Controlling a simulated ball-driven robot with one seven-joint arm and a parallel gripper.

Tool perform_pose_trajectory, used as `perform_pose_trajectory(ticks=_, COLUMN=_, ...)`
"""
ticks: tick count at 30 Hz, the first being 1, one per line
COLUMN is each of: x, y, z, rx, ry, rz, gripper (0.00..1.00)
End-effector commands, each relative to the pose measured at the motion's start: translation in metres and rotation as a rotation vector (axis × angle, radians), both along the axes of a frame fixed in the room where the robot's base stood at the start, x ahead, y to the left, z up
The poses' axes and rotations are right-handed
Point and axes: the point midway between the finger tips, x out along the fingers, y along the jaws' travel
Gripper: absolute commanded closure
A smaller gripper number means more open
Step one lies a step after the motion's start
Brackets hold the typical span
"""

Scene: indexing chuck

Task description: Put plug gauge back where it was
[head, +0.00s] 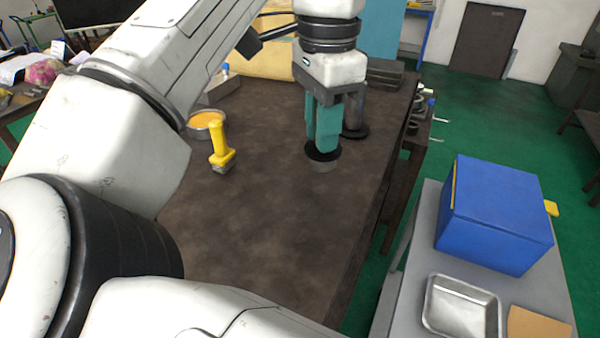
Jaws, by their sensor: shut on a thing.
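My gripper (324,122), with teal fingers, points down over the right part of the brown bench. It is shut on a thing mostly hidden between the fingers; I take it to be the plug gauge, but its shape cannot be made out. Right below the fingertips is a round piece (322,166) with a black top and a grey side. I cannot tell whether it is part of the held thing or stands apart on the bench. Just behind, to the right, a grey metal cylinder (355,107) stands upright on a black round base.
A yellow-handled tool (219,148) and a round tin with orange contents (207,122) stand left on the bench (262,220). Its front middle is clear. A grey side table (398,300) at right holds a blue box (494,214) and a metal tray (462,305).

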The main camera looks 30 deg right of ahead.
Motion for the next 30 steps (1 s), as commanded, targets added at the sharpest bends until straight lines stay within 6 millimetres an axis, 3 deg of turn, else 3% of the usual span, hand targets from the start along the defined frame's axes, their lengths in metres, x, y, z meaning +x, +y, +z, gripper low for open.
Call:
perform_pose_trajectory(ticks=3, x=-0.001, y=0.015, z=-0.019, rx=-0.003, ry=0.001, rz=0.001, gripper=1.00)
perform_pose_trajectory(ticks=13, x=-0.002, y=0.036, z=-0.044, rx=0.000, ry=0.000, rz=0.002, gripper=1.00)
perform_pose_trajectory(ticks=21, x=-0.002, y=0.036, z=-0.073, rx=0.000, ry=0.000, rz=0.000, gripper=1.00)
perform_pose_trajectory(ticks=30, x=-0.002, y=0.035, z=-0.075, rx=-0.001, ry=-0.001, rz=0.000, gripper=1.00)
